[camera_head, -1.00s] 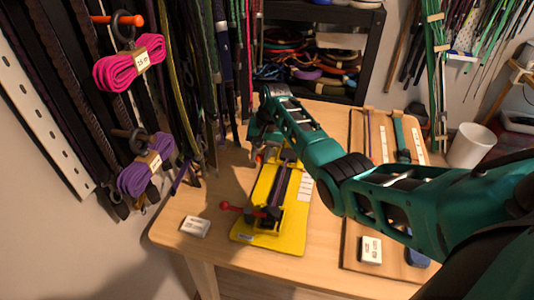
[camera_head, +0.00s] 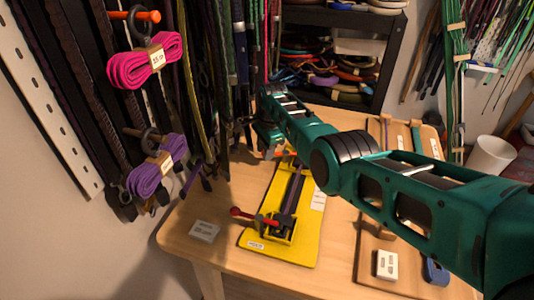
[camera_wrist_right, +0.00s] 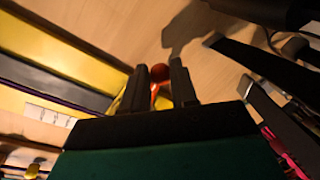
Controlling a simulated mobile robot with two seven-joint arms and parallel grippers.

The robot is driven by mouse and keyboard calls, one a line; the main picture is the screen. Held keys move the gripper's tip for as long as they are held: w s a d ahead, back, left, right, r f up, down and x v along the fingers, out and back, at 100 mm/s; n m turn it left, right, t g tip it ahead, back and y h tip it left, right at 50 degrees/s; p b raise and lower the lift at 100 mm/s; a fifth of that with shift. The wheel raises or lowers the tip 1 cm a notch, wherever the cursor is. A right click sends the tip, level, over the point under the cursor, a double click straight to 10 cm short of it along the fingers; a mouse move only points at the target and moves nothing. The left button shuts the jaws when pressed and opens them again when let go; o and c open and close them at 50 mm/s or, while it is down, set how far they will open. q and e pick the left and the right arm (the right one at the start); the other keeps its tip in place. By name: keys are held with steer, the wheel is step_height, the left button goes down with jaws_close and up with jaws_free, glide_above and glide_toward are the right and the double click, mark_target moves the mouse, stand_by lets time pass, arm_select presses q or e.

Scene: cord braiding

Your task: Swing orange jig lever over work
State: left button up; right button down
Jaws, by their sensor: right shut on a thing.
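A yellow jig (camera_head: 308,228) lies on the table, with a dark strip (camera_head: 293,190) along its length. My right gripper (camera_head: 268,145) is at the jig's far end, seen small and partly hidden by its own arm. A bit of the orange lever (camera_head: 287,154) shows beside it. In the right wrist view, my two right fingers (camera_wrist_right: 160,88) stand either side of the orange lever (camera_wrist_right: 155,90), shut on it, with its red-orange ball end (camera_wrist_right: 160,73) at the fingertips. A red-knobbed lever (camera_head: 250,216) sits at the jig's near end. My left gripper is out of view.
A brown board (camera_head: 372,262) with another white block (camera_head: 387,264) is at right. Cords hang close behind and left, including pink (camera_head: 143,65) and purple (camera_head: 155,175) bundles.

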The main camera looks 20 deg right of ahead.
steer(key=shift+w+d+r+m+h+b, duration=0.15)
steer(key=shift+w+d+m+b, duration=0.1)
steer(key=shift+w+m+b, duration=0.25)
steer(key=shift+w+d+f+m+h+b, duration=0.1)
steer(key=shift+w+d+m+h+b, duration=0.15)
steer(key=shift+m+b, duration=0.35)
steer(key=shift+w+r+m, duration=0.1)
steer(key=shift+w+m, duration=0.05)
steer(key=shift+m, duration=0.25)
steer(key=shift+d, duration=0.15)
steer(key=c, duration=0.9)
jaws_free()
